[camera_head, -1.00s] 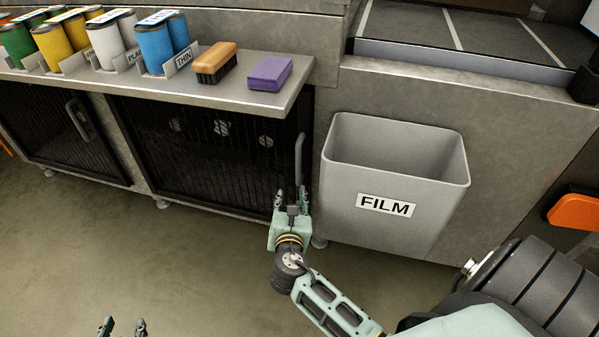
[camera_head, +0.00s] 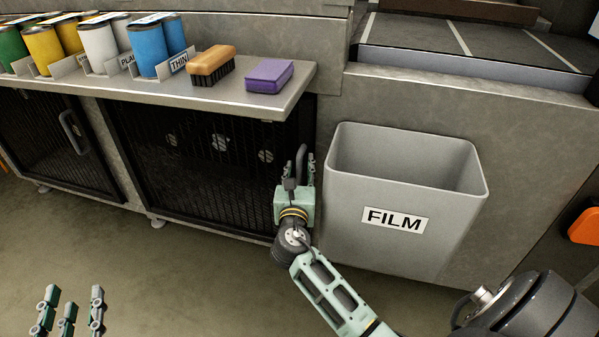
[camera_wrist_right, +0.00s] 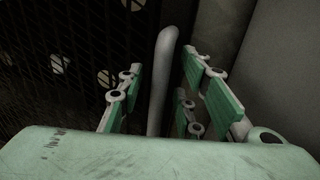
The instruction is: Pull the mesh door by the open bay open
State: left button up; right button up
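The dark mesh door (camera_head: 200,160) under the counter, beside the bin, looks closed in its frame. Its upright grey handle (camera_head: 301,160) is at the door's right edge. My right gripper (camera_head: 297,178) is at this handle. In the right wrist view the handle bar (camera_wrist_right: 162,80) stands between the spread fingers of my right gripper (camera_wrist_right: 160,95), with gaps visible on both sides. My left gripper (camera_head: 68,312) is at the lower left of the head view, over the floor, with its fingers apart and nothing between them.
A grey bin labelled FILM (camera_head: 400,240) stands just right of my right gripper. A second mesh door (camera_head: 60,150) with a handle is at the left. The counter (camera_head: 200,95) above carries several cans, a brush (camera_head: 211,65) and a purple block (camera_head: 270,76). The floor in front is clear.

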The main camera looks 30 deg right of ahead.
jog(key=shift+w, duration=0.1)
jog(key=shift+c, duration=0.5)
grip_shut()
